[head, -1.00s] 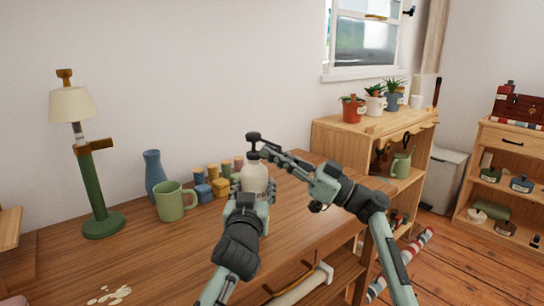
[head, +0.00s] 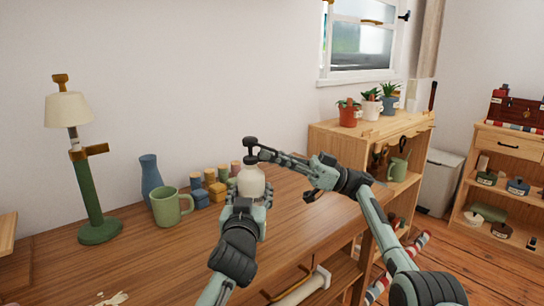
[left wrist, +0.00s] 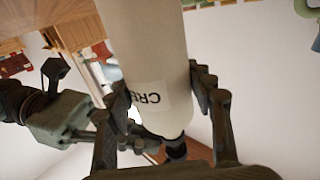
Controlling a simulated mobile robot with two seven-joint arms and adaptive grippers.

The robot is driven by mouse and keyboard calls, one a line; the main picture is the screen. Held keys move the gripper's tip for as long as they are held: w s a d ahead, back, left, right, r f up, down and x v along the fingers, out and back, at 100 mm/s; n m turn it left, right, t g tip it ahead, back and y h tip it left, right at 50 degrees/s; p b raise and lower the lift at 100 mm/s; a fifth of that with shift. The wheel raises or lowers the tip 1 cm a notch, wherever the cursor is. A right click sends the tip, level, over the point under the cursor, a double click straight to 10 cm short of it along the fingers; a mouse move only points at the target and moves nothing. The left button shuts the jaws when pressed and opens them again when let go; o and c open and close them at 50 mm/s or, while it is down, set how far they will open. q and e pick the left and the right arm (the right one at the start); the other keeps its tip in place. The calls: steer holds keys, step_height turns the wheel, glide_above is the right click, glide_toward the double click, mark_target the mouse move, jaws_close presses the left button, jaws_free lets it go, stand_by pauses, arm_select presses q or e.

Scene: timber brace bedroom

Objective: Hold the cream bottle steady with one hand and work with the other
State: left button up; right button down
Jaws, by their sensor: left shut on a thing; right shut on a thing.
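The cream bottle (head: 251,183) is a pale, round bottle with a black top (head: 251,145). It stands near upright over the wooden table. My left gripper (head: 250,197) is shut around its body from the front. In the left wrist view the bottle (left wrist: 150,60) shows upside down between the fingers (left wrist: 165,105), with a label reading "CRE". My right gripper (head: 262,154) reaches in from the right and is shut on the black top, just above the bottle's shoulder. The fingers hide part of the top and the lower body.
A green mug (head: 168,208), a blue vase (head: 151,180) and several small blue and yellow jars (head: 208,190) stand left of the bottle. A green lamp (head: 90,190) stands farther left. The tabletop (head: 150,265) is clear at front, except for a pale patch (head: 113,299).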

steer(key=shift+f, duration=0.1)
steer(key=c, duration=1.7)
jaws_free()
steer(key=shift+v, duration=3.75)
